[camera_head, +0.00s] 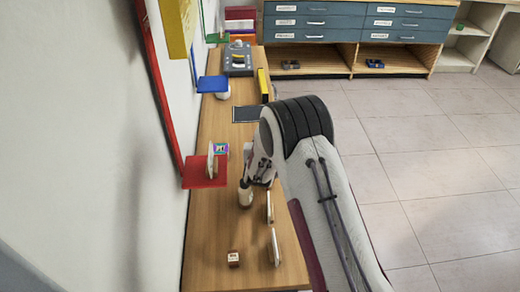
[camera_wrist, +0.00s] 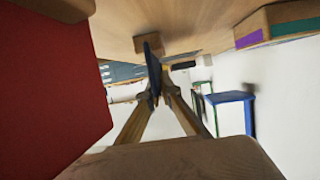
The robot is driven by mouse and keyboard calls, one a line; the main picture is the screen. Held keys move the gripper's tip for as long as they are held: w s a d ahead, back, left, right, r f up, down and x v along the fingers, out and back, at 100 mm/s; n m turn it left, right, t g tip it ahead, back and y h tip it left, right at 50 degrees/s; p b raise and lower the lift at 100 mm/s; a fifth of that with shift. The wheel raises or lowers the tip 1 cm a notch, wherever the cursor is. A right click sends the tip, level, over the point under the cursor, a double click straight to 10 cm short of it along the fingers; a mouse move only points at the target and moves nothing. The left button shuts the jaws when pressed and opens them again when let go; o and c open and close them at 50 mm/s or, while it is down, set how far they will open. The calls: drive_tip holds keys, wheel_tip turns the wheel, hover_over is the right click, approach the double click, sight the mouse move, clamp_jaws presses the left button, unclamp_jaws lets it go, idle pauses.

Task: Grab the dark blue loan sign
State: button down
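A dark blue upright panel, which looks like the loan sign (camera_wrist: 152,66), shows nearly edge-on in the wrist view, with a brown block-like piece at its far end. My gripper (camera_wrist: 163,90) has its two fingers reaching towards the panel's near edge. The panel lies at or between the fingertips, closest to the left one; I cannot tell whether both fingers touch it. In the head view my wrist hangs over the middle of the wooden table (camera_head: 218,262), and my arm hides the fingertips.
Two pale upright signs (camera_head: 270,207) (camera_head: 275,247) and a small block (camera_head: 233,258) stand nearer. A blue shelf (camera_head: 213,84) is farther along the wall.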

drive_tip(key=shift+r, duration=0.1)
idle(0.3)
drive_tip(key=shift+r, duration=4.9)
drive_tip(key=shift+d, duration=0.1)
